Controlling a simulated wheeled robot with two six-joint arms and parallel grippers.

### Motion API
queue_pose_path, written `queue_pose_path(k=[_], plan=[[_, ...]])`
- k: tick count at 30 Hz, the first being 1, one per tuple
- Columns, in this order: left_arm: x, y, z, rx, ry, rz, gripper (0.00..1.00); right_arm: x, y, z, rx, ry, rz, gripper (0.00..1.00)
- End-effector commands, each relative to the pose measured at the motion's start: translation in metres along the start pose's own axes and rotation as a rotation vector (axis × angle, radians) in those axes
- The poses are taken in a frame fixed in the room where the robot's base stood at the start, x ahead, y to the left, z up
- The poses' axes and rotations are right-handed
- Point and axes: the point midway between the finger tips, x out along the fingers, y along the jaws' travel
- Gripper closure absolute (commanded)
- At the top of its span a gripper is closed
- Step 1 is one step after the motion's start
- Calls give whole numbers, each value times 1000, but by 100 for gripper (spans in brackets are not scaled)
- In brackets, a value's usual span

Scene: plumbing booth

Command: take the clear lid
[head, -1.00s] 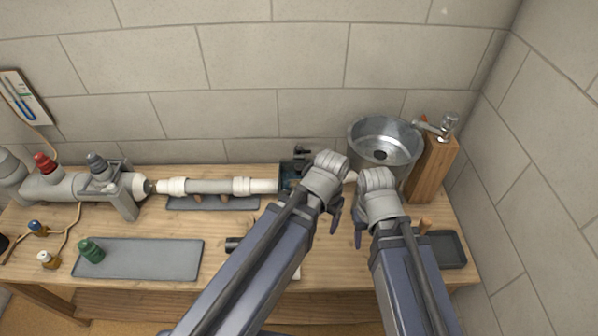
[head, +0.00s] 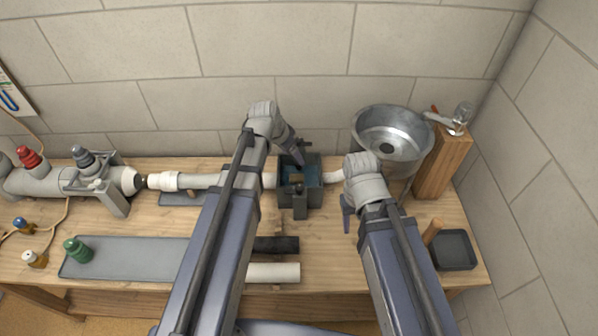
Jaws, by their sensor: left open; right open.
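A small dark box (head: 312,197) with blue showing inside stands on the bench in line with the white pipe. I cannot make out a clear lid on it or elsewhere. My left gripper (head: 296,154) is open at the back left of the box, its dark fingers pointing down toward the box's rear edge. Whether it touches the box cannot be told. My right gripper (head: 346,218) is open and appears empty to the right of the box, in front of the short pipe end. The arms hide parts of the bench and the pipe.
A metal basin (head: 391,140) and a wooden block (head: 443,160) with a tap stand at the back right. A black tray (head: 454,252) lies at right. A dark cylinder (head: 276,245) and a white tube (head: 273,272) lie in front.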

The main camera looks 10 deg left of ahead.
Motion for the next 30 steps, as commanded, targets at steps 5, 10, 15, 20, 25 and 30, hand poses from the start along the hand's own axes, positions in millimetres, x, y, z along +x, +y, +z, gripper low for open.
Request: queue_pose_path(k=[5,10,15,20,25,30], plan=[[4,0,0,0,0,0,24,3,0,0,0,0,0,50],[17,2,-2,1,0,0,24,15,-1,-1,0,0,0,50],[41,8,-6,2,0,0,24,35,-3,-2,0,0,0,50],[56,7,-6,1,-1,-1,24,49,-5,-3,0,0,0,50],[55,8,-7,0,-1,-1,24,48,-5,-3,0,0,0,50],[54,8,-7,0,-1,-1,32,47,-4,-3,0,0,0,50]])
